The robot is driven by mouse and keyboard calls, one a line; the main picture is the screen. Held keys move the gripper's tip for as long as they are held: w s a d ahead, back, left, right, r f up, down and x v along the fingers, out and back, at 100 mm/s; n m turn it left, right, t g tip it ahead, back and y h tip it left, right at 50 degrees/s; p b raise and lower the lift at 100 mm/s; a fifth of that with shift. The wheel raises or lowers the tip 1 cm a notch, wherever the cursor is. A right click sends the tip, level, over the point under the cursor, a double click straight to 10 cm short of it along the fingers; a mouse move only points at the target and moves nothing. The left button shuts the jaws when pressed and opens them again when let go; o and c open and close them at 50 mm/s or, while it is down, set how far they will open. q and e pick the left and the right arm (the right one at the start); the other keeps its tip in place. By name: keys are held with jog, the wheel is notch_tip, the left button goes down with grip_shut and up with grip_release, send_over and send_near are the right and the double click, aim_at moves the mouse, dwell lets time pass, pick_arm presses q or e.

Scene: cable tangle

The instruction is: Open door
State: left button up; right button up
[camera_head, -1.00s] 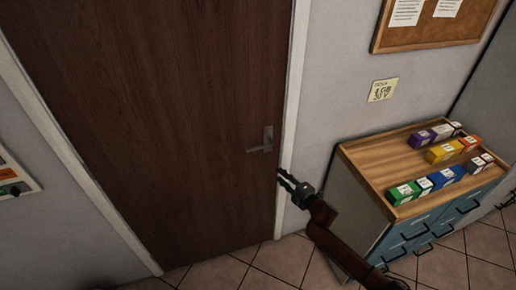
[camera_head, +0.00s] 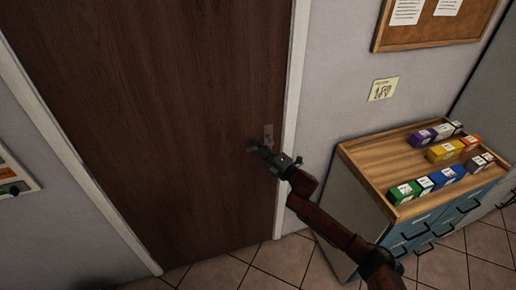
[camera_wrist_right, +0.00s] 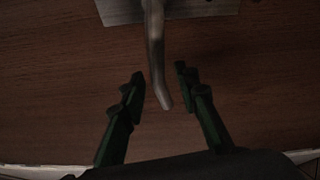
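The brown wooden door (camera_head: 150,120) is closed in its white frame. Its metal handle (camera_wrist_right: 155,60) shows in the right wrist view, running from a plate (camera_wrist_right: 205,8) at the top. In the head view the plate (camera_head: 268,133) shows, and my gripper covers most of the lever. My right gripper (camera_head: 256,147) is at the handle. In the wrist view its two green-black fingers (camera_wrist_right: 159,88) are open, one on each side of the handle's end, with gaps to both. My left gripper is not in view.
A drawer cabinet (camera_head: 355,200) with a wooden top and several coloured boxes (camera_head: 440,180) stands to the right of the door, close to my right arm. A cork board (camera_head: 430,35) hangs above. Tiled floor (camera_head: 285,255) lies in front of the door.

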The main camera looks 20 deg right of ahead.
jog(key=shift+c, duration=0.4)
grip_shut()
dwell(0.4)
